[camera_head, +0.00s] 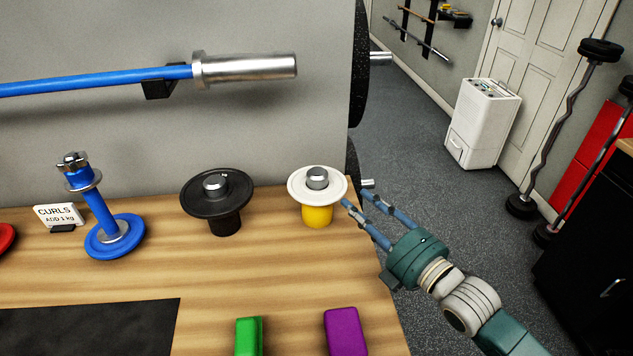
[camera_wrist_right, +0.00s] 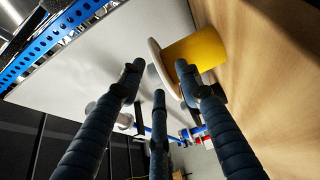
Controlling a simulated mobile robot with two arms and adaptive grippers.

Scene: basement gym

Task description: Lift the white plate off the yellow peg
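The white plate (camera_head: 300,190) lies flat on top of the yellow peg (camera_head: 317,216), with a silver metal post showing through its middle. My right gripper (camera_head: 355,197) reaches in from the right, its fingers apart at the plate's right edge. In the right wrist view the fingers of the right gripper (camera_wrist_right: 157,76) are spread. The plate's rim (camera_wrist_right: 155,62) lies between the fingertips, with the yellow peg (camera_wrist_right: 203,48) behind the finger on the right. I cannot tell whether any finger touches the plate. My left gripper is not in view.
A black plate (camera_head: 190,202) on a black peg stands left of the yellow peg. Farther left are a blue weight stand (camera_head: 100,213) and a CURLS sign (camera_head: 58,214). Green (camera_head: 248,338) and purple (camera_head: 344,333) blocks lie at the front. The wooden table (camera_head: 250,280) is bare between.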

